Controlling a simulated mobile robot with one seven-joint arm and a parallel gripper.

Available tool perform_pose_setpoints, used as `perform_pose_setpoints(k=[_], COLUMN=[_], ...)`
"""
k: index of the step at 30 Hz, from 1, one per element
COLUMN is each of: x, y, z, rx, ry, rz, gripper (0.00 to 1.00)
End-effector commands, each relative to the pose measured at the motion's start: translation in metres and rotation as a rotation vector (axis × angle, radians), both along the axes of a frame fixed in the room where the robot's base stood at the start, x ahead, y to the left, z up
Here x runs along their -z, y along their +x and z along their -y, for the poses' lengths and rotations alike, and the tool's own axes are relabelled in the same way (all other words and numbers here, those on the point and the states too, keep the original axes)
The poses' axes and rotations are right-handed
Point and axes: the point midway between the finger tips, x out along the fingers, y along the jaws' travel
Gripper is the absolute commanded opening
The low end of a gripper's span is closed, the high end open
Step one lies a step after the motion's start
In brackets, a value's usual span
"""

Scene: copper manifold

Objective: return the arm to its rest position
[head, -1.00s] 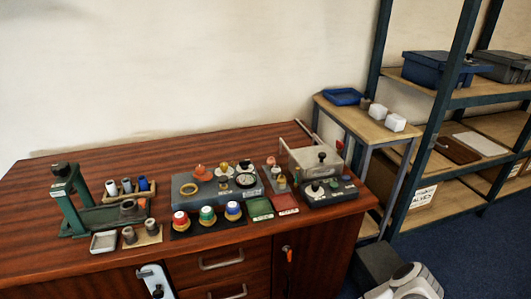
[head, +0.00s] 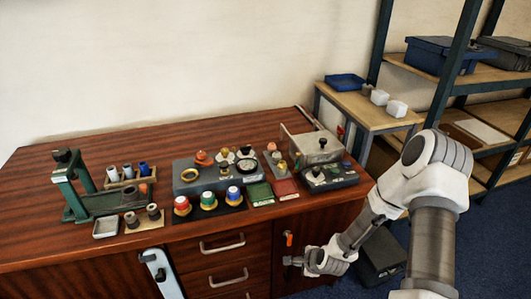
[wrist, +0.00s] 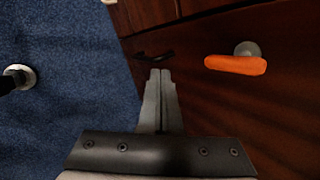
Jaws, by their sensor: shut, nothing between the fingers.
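My gripper (head: 293,261) is low in front of the wooden cabinet (head: 70,279) in the head view, beside the door with the orange-tagged lock. My arm reaches in from the right, bent at the elbow. In the wrist view my gripper (wrist: 160,74) has its two fingers together with nothing between them.
The cabinet top holds a green press (head: 75,180), a grey manifold block (head: 185,175), coloured caps and a grey box unit (head: 330,178). A side table (head: 370,115) and shelving stand at the right. A dark box (head: 380,257) sits on the blue carpet near my arm.

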Motion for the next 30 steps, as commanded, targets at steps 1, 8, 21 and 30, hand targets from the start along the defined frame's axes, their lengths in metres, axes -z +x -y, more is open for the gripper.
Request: perform_pose_setpoints(k=[1,8,21,30], x=[-0.014,-0.066,-0.175,-0.248], y=[0.005,0.011,0.003,-0.020], z=[0.005,0.020,0.041,0.049], rx=[-0.041,-0.229,-0.537,-0.715], ry=[-0.040,-0.203,-0.487,-0.648], rz=[0.011,0.027,0.047,0.054], gripper=[0.00,0.00,0.00,0.00])
